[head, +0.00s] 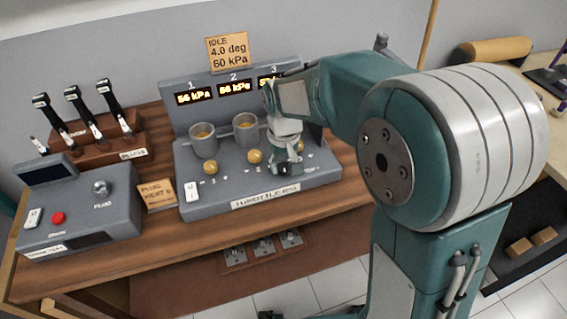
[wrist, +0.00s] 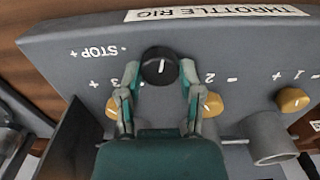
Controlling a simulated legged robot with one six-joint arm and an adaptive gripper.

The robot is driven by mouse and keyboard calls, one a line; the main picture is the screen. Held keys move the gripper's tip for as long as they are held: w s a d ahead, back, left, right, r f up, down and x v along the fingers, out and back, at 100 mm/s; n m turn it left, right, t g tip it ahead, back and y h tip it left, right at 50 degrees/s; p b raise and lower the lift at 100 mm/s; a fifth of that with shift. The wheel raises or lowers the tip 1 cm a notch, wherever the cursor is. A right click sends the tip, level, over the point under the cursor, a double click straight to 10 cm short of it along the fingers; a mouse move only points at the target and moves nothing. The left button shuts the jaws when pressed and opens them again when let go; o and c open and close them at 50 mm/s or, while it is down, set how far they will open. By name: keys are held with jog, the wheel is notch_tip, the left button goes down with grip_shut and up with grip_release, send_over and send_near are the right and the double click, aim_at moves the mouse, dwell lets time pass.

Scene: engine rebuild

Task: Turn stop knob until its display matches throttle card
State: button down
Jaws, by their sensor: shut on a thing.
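The throttle card (head: 227,52) stands behind the throttle rig (head: 185,177) and reads IDLE, 4.0 deg, 60 kPa. Displays 1 (head: 194,97) and 2 (head: 235,88) glow yellow and seem to read 56 kPa. Display 3 (head: 266,80) is partly covered by my arm. The stop knob's display is hidden behind my arm. The black stop knob (wrist: 158,64), with a white pointer line, sits beside the STOP label in the wrist view. My gripper (wrist: 160,76) has a finger on either side of the knob and is shut on it. In the head view my gripper (head: 288,168) hides the knob.
Yellow knobs (head: 208,167) (head: 254,156) line the rig's front, with grey cylinders (head: 203,141) (head: 246,130) behind. Yellow knobs (wrist: 212,104) stand close to my fingers. A control box (head: 100,210), a lever block (head: 95,135) and a small card (head: 157,194) are to the left.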

aim_at(282, 166)
jog(key=shift+s+f+m, duration=0.1)
jog(key=shift+f+m, duration=0.05)
jog(key=shift+m, duration=0.45)
jog(key=shift+c, duration=1.3)
grip_release()
jog(key=shift+r, duration=0.2)
jog(key=shift+r, duration=0.3)
notch_tip(282, 166, up, 11)
jog(key=shift+a, duration=0.15)
